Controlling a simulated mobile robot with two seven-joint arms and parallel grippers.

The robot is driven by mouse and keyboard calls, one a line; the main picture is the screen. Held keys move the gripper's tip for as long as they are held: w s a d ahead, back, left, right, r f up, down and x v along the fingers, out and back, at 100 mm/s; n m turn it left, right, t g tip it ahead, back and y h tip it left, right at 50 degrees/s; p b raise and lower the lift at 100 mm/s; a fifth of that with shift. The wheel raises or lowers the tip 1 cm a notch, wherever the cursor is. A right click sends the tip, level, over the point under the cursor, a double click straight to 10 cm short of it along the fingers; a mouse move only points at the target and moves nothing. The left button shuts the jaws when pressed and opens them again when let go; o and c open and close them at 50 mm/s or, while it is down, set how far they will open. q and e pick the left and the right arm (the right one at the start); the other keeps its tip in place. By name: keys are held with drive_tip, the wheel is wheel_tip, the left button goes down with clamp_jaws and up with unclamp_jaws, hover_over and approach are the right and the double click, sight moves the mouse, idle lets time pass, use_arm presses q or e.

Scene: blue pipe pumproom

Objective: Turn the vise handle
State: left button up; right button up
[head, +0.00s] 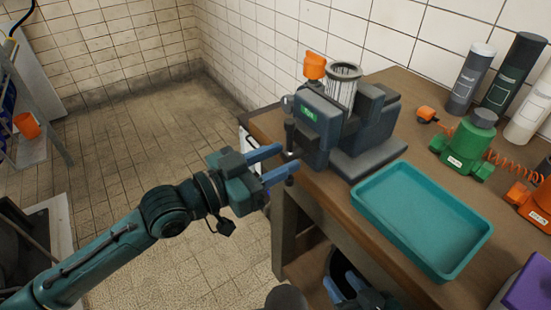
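The grey vise (345,125) stands on the wooden bench's left end, holding a ribbed metal cylinder (344,84) in its jaws. Its dark handle (289,132) hangs roughly upright on the vise's left face, with a knob at the lower end. My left gripper (289,157) is open, its two blue fingers pointing right at the handle. The fingertips overlap the handle's middle and lower part; I cannot tell whether they touch it. My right gripper (341,282) shows at the bottom edge, beside the bench front, with its blue fingers apart and empty.
An empty teal tray (424,215) lies right of the vise. Behind it are a green bottle-like tool (468,143) with a coiled orange hose and several cylinders (472,78). A purple box (529,286) sits at the lower right.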

use_arm(q)
drive_tip(key=c, duration=0.7)
clamp_jaws()
